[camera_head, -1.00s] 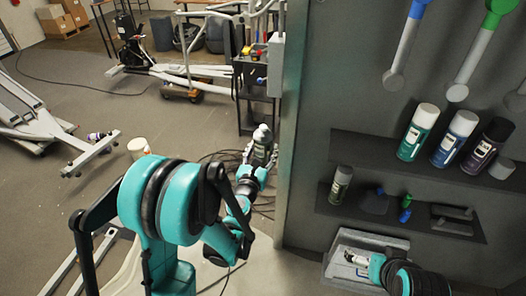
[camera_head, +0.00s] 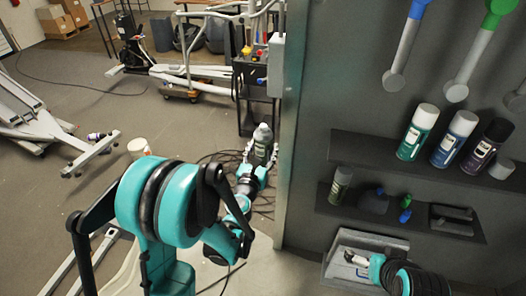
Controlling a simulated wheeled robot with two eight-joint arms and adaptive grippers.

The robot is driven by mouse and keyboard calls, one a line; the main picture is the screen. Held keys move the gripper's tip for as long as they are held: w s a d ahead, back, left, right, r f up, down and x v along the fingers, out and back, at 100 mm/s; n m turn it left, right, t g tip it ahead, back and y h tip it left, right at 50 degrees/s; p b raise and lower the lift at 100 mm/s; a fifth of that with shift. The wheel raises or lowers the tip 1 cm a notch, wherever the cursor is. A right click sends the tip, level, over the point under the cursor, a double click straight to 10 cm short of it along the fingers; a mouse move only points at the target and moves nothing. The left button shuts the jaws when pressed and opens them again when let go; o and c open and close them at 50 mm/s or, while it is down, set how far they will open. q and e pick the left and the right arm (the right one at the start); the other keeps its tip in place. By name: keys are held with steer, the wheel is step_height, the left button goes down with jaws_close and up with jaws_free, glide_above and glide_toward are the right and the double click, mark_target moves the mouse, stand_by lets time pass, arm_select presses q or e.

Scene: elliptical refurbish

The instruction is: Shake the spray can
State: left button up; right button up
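A grey spray can (camera_head: 262,141) with a pale cap stands out from my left gripper (camera_head: 259,153), left of the cabinet edge. The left gripper's fingers lie on both sides of the can and it is held upright in the air. My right gripper (camera_head: 357,259) is at the lower right, in front of a grey tray on the panel; its fingers are small, and I cannot tell whether they are open or shut.
A shelf (camera_head: 430,165) on the dark panel holds green, blue and dark spray cans. A lower shelf (camera_head: 330,208) holds a smaller can (camera_head: 340,185) and small bottles.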

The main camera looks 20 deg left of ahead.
arm_select(q)
steer(key=w+r, duration=0.5)
steer(key=w, duration=0.1)
steer(key=s+f, duration=0.2)
steer(key=s, duration=0.1)
steer(key=s+f, duration=0.3)
steer(key=shift+s+f, duration=0.15)
